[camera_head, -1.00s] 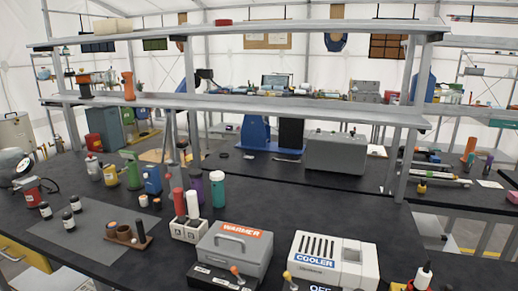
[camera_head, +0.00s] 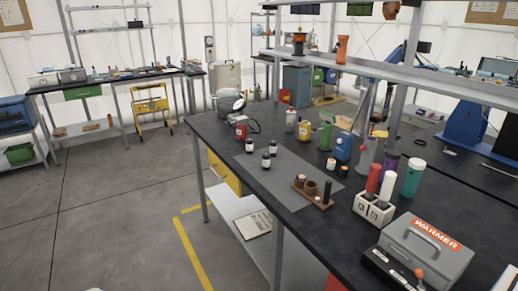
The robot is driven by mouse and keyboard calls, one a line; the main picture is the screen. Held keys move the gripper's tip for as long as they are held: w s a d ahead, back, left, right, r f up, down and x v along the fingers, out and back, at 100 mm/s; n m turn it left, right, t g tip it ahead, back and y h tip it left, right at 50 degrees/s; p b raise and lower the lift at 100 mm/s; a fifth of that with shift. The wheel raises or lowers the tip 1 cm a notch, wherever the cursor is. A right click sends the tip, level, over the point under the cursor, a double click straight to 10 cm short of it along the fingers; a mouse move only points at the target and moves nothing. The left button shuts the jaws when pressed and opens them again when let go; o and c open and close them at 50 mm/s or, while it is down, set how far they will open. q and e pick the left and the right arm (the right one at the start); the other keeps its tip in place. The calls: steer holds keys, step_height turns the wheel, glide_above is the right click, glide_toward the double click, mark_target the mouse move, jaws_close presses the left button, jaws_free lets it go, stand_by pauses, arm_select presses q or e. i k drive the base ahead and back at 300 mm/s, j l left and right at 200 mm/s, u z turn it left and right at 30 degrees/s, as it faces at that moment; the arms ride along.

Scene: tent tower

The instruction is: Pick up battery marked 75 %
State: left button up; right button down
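No marking of 75 % can be read in the head view, so I cannot tell which thing is that battery. A white holder (camera_head: 374,208) on the dark workbench has a red cylinder (camera_head: 374,178) and a white cylinder (camera_head: 388,187) standing upright in it. A purple cylinder (camera_head: 391,163) and a teal cylinder with a white cap (camera_head: 412,180) stand behind it. Neither of my grippers is in view.
A grey box labelled WARMER (camera_head: 425,252) stands on the workbench (camera_head: 330,237) at lower right. Several small bottles and a brown holder (camera_head: 313,192) are on and around a grey mat (camera_head: 283,172). The grey floor (camera_head: 110,215) at left is open.

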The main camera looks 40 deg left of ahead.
mark_target(273, 144)
steer(key=j+z, duration=0.1)
steer(key=j, duration=0.7)
steer(key=j+z, duration=0.1)
steer(key=j, duration=0.65)
steer(key=j+z, duration=0.1)
steer(key=j, duration=0.7)
steer(key=j+z, duration=0.1)
steer(key=j, duration=0.7)
steer(key=k+j, duration=0.15)
steer(key=j, duration=0.6)
steer(key=j+z, duration=0.15)
steer(key=j, duration=0.65)
steer(key=k, duration=0.05)
